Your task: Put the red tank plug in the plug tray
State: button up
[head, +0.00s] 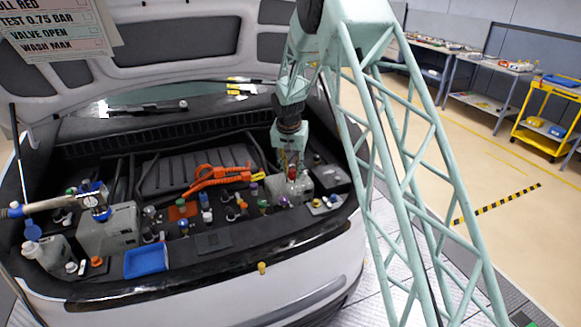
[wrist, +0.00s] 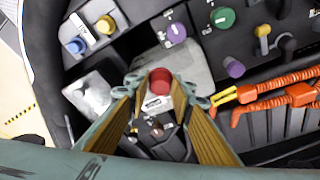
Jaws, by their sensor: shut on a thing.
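The red tank plug (wrist: 160,76) sits between the fingertips of my gripper (wrist: 160,88) in the wrist view, and the gripper is shut on it. In the head view the red plug (head: 292,172) shows small under my gripper (head: 291,163), over the grey tank (head: 296,190) at the right of the engine bay. The tank (wrist: 190,60) also shows behind the plug in the wrist view. I cannot tell whether the plug is still seated or clear of the tank. A blue tray (head: 146,261), likely the plug tray, lies empty at the front left of the bay.
Orange cables (head: 218,176) cross the bay's middle. Several coloured caps (head: 206,217) stand between the tank and the blue tray. A grey box (head: 108,232) with a blue-ended pipe (head: 60,202) stands left. A yellow cap (head: 262,268) is at the front edge.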

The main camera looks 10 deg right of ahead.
jog(key=s+f+n+b, duration=0.1)
jog(key=s, duration=0.5)
jog(key=s+f+n+b, duration=0.1)
jog(key=s+n+b, duration=0.1)
jog(key=s, duration=0.5)
jog(key=s+f+n+y+b, duration=0.1)
jog(key=s+n, duration=0.1)
jog(key=s, duration=0.5)
jog(key=shift+d+f+t, duration=0.2)
jog(key=shift+f+t, duration=0.1)
jog(key=shift+f, duration=0.05)
jog(key=shift+w, duration=0.1)
jog(key=shift+a, duration=0.15)
